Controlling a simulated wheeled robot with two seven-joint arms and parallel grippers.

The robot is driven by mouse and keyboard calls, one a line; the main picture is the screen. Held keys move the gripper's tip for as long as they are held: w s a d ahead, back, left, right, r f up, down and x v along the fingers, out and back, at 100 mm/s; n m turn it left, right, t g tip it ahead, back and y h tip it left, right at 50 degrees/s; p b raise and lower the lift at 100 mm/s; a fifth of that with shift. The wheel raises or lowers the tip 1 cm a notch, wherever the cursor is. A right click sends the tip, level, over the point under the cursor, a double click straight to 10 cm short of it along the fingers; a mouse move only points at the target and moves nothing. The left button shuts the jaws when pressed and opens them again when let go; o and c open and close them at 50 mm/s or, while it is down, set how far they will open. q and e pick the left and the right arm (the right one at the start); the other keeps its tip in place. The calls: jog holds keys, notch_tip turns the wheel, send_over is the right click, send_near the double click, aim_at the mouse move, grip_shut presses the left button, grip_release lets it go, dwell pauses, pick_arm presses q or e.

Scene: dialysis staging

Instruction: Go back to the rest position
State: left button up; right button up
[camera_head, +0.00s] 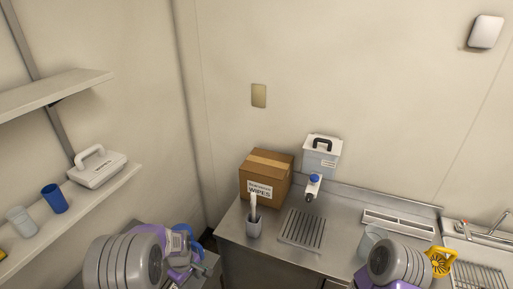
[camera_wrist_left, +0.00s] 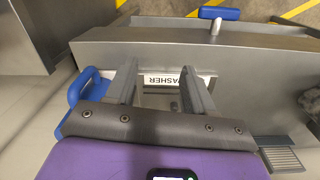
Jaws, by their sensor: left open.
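My left gripper (camera_wrist_left: 160,78) shows in the left wrist view, with its two grey fingers spread apart and nothing seen held between them. Beyond and between the fingers is a label reading "ASHER" (camera_wrist_left: 169,80), its first part hidden by a finger. A blue handle (camera_wrist_left: 76,92) lies just left of the fingers, partly hidden by the gripper body; I cannot tell whether it touches. In the head view my left arm is at the bottom left and my right arm at the bottom right. My right gripper's fingers are not visible.
The steel counter (camera_head: 236,222) carries a cardboard wipes box (camera_head: 265,177), a white container (camera_head: 321,156), a blue-capped bottle (camera_head: 313,186) and a holder (camera_head: 254,226). A shelf at left bears a white caddy (camera_head: 97,170) and a blue cup (camera_head: 54,198). A yellow item (camera_head: 440,262) is near my right arm.

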pick_arm(q)
jog(key=s+d+f+m+h+b, duration=0.1)
jog(key=s+f+m, duration=0.1)
jog(key=f, duration=0.4)
jog(key=s+d+f+m+b, duration=0.1)
jog(key=s+d+f, duration=0.15)
jog(key=f, duration=0.35)
jog(key=s+d+f+m+h+b, duration=0.1)
jog(key=s+d+f+m+b, duration=0.1)
jog(key=s, duration=0.4)
jog(key=s+d+f+m+h+b, duration=0.2)
jog(key=s+d+f+m, duration=0.2)
jog(key=s+d+f, duration=0.2)
jog(key=shift+s+d+f, duration=0.25)
jog(key=shift+s+f, duration=0.4)
jog(key=shift+s, duration=0.05)
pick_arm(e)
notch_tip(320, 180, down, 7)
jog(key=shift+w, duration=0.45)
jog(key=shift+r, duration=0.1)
